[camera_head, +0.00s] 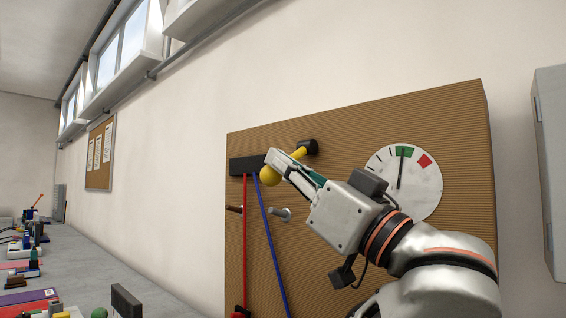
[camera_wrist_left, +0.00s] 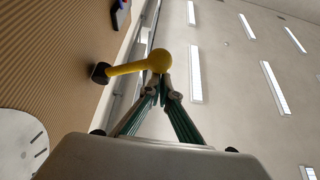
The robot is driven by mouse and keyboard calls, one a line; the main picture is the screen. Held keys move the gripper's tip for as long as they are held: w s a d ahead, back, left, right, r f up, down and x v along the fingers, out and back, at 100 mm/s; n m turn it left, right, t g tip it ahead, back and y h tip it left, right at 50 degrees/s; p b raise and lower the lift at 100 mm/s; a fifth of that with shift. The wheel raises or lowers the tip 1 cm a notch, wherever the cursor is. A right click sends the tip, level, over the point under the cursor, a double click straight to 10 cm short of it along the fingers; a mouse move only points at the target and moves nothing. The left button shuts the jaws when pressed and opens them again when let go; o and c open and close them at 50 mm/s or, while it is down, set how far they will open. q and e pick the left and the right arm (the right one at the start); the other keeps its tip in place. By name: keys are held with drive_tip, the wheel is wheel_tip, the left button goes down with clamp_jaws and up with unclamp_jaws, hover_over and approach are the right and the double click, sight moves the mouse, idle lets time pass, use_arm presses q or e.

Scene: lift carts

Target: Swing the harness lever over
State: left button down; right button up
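The yellow harness lever (camera_head: 299,153) has a round knob (camera_head: 270,177) at its end and a black pivot (camera_head: 308,146) on the brown ribbed board (camera_head: 360,125). It slants down to the left from the pivot. My left gripper (camera_head: 273,158) lies across the lever near the knob. In the left wrist view, its two fingers (camera_wrist_left: 162,88) come nearly together and their tips meet the underside of the knob (camera_wrist_left: 159,60). I see no part of the lever clasped between them. The contact point is partly hidden. My right gripper is not in view.
A dial (camera_head: 418,175) with green and red marks is on the board, partly behind my arm. Red (camera_head: 246,245) and blue (camera_head: 270,245) cords hang below a dark block (camera_head: 243,165). Pegs (camera_head: 280,214) stick out nearby. A grey cabinet (camera_head: 552,160) stands right; a cluttered bench (camera_head: 85,260) is left.

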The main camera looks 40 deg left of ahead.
use_arm(q)
drive_tip(key=shift+w+f, duration=0.1)
drive_tip(key=shift+f, duration=0.1)
drive_tip(key=v, duration=1.1)
drive_tip(key=shift+d, duration=0.4)
drive_tip(key=shift+f, duration=0.15)
